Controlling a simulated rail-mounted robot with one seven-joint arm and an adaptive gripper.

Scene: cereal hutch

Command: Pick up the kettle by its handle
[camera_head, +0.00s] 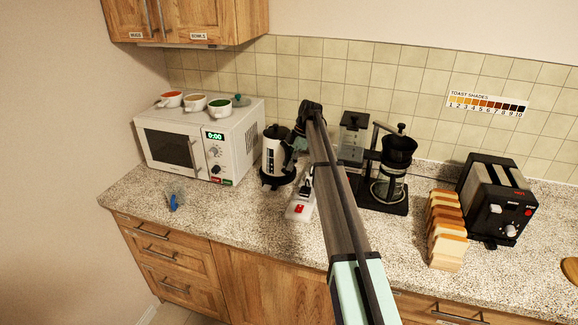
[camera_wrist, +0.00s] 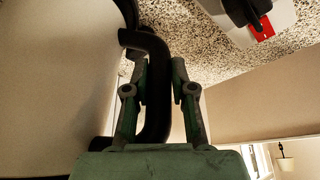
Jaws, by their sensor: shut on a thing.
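The kettle (camera_head: 273,152), white with a black lid and a black foot, is upright by the right side of the microwave. Its pale body (camera_wrist: 50,90) fills the left of the wrist view. The black curved handle (camera_wrist: 152,100) runs between the two fingers of my gripper (camera_wrist: 159,78). My gripper is shut on the handle, at the kettle's right side in the head view. The gripper is partly hidden there by my arm. I cannot tell whether the kettle's foot touches the counter.
A white microwave (camera_head: 195,140) carries several cups on its top. A white item with a red part (camera_head: 298,209) lies in front of my arm. A black coffee maker (camera_head: 391,165), bread slices (camera_head: 447,235) and a black toaster (camera_head: 494,198) stand to the right. A blue item (camera_head: 173,202) lies front left.

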